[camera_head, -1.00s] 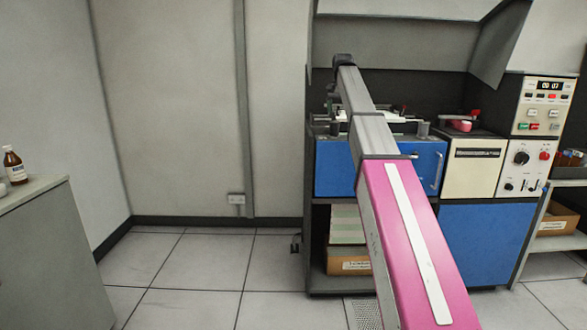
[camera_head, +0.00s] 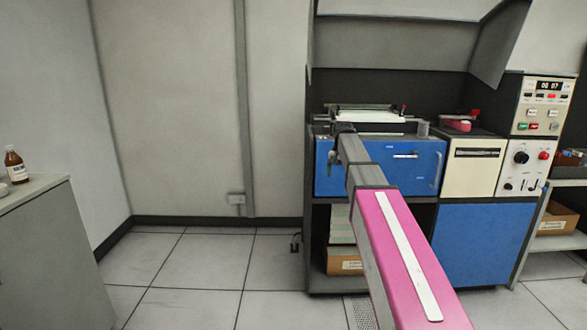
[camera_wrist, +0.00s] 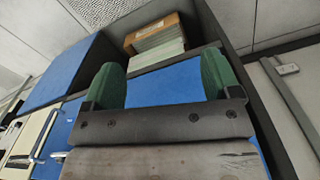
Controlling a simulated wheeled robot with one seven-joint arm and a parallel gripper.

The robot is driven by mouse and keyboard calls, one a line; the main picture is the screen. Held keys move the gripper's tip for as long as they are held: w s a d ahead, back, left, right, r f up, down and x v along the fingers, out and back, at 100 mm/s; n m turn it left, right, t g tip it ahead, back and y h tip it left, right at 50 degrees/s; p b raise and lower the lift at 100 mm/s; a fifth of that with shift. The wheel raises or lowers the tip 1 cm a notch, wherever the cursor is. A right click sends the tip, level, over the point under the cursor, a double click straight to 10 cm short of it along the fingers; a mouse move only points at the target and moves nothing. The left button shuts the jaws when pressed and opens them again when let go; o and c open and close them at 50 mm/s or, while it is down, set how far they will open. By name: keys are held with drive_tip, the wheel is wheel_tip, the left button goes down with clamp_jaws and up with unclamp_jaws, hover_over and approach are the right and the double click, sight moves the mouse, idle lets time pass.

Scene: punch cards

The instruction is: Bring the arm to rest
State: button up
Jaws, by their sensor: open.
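My gripper (camera_wrist: 160,78) is open, with its two green fingers wide apart and nothing between them in the wrist view. Behind the fingers are a blue panel and, farther off, a box of cards (camera_wrist: 158,38) on a lower shelf. In the head view, my pink and grey arm reaches forward over the front of the blue cabinet drawer (camera_head: 410,165). The arm's far end is in front of that drawer, and the fingers cannot be made out there.
A card machine (camera_head: 370,115) stands on the cabinet top, beside a grey cup (camera_head: 423,129) and a red-pink object (camera_head: 457,125). A control panel (camera_head: 544,105) is at right. A brown bottle (camera_head: 14,165) stands on the left counter (camera_head: 40,184). The floor between is clear.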

drive_tip(key=s+f+n, duration=0.3)
drive_tip(key=s+f, duration=2.7)
drive_tip(key=f, duration=0.1)
drive_tip(key=shift+f, duration=0.4)
